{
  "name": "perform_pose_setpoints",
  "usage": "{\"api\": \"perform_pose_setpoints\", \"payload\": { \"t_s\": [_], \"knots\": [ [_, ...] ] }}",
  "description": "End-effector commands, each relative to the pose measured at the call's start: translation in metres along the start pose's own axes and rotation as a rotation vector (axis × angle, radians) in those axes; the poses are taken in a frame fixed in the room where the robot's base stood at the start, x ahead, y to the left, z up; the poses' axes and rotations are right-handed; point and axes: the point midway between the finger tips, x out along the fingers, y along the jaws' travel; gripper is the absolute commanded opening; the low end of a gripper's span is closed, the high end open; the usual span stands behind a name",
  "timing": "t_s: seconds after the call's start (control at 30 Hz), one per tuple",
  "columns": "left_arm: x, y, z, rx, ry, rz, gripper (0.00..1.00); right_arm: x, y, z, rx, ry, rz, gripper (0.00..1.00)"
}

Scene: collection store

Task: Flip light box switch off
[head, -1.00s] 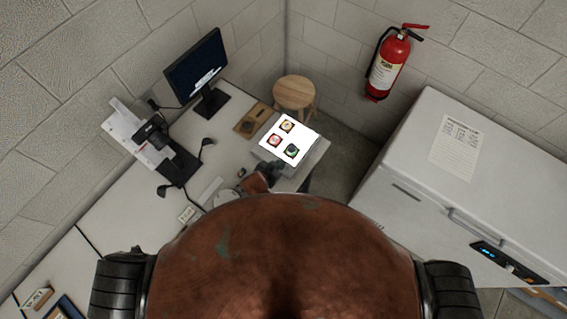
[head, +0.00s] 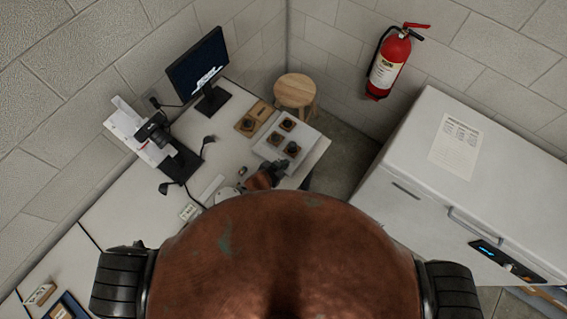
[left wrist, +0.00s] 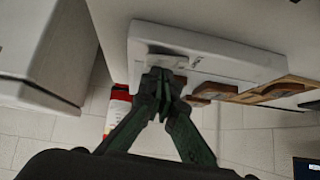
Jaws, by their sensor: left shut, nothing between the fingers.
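The light box (head: 305,136) is a flat pale box near the desk's right end, and its top panel is dark, not glowing. Several small square mounts with round specimens lie on it. My left gripper (head: 282,167) is at the box's near edge in the head view. In the left wrist view the shut, empty fingers (left wrist: 160,76) are against or very close to the side of the light box (left wrist: 215,48). The switch cannot be made out; the fingers cover that part of the box. My right gripper is not in view.
A wooden tray (head: 249,125) lies beside the box. A monitor (head: 197,68) and a camera stand (head: 180,163) stand further left on the desk. A stool (head: 295,90), a fire extinguisher (head: 389,65) and a white chest freezer (head: 440,180) are beyond the desk.

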Motion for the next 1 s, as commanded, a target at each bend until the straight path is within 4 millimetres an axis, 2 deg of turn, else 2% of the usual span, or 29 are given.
{"api": "perform_pose_setpoints", "payload": {
  "t_s": [0.17,0.5,0.8,1.0],
  "knots": [
    [-0.004,-0.001,-0.004,0.000,-0.001,0.000,0.00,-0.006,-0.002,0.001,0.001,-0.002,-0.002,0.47],
    [-0.034,-0.008,-0.032,-0.001,-0.001,0.000,0.00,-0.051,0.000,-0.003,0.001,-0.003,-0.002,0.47],
    [-0.088,-0.016,-0.026,-0.001,0.001,0.001,0.00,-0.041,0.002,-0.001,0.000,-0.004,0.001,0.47],
    [-0.116,-0.020,-0.026,0.001,0.000,0.000,0.00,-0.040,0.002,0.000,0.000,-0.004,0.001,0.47]
  ]
}}
